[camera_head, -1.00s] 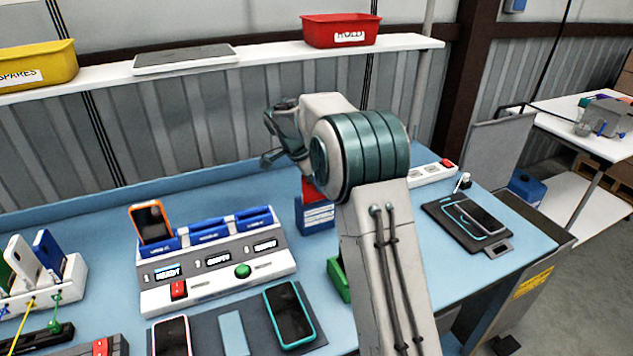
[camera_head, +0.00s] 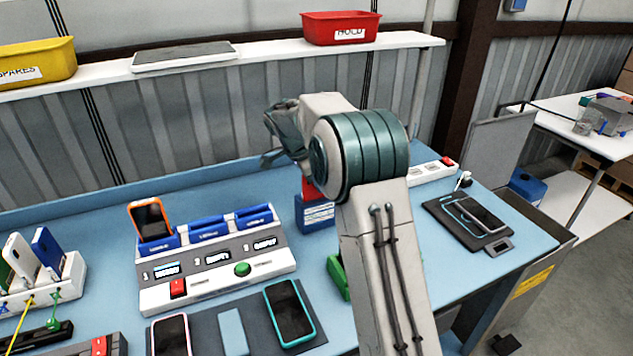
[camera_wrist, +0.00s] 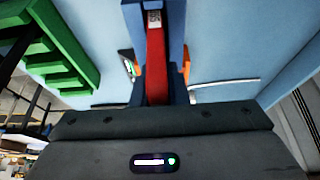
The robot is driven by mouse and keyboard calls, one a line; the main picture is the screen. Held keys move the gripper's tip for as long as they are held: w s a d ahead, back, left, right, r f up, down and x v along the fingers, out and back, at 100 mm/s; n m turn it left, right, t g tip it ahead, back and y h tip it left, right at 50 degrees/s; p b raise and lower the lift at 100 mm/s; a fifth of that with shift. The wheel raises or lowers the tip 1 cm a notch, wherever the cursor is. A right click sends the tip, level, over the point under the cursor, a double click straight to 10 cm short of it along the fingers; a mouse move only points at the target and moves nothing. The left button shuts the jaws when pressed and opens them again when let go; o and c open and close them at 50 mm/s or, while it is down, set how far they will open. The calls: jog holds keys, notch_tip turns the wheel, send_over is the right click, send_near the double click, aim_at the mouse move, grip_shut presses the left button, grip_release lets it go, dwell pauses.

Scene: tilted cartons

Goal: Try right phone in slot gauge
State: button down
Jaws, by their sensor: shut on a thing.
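My gripper (camera_wrist: 157,88) shows in the wrist view, its jaws closed around a red upright piece (camera_wrist: 156,60) set against a blue, labelled block. In the head view my arm hides the jaws; a red part and the blue block (camera_head: 316,215) show just left of the arm. A teal-edged phone (camera_head: 290,313) lies on the right of the dark mat, and a pink-edged phone (camera_head: 171,337) lies on its left. A green slotted piece (camera_wrist: 50,45) is at the left in the wrist view. I cannot tell for sure which item is the slot gauge.
A grey dock (camera_head: 215,265) holds an orange phone (camera_head: 151,220) in its left slot. A charging pad (camera_head: 468,222) with a phone on it is at the right. A white rack (camera_head: 40,285) stands at the left. A shelf carries yellow (camera_head: 35,60) and red (camera_head: 341,28) bins.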

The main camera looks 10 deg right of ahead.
dwell(0.4)
jog(key=c, duration=1.3)
grip_release()
jog(key=shift+c, duration=0.2)
jog(key=shift+r, duration=0.2)
jog(key=shift+r+p, duration=0.35)
jog(key=shift+r, duration=0.2)
grip_shut()
jog(key=shift+f, duration=0.1)
dwell(0.4)
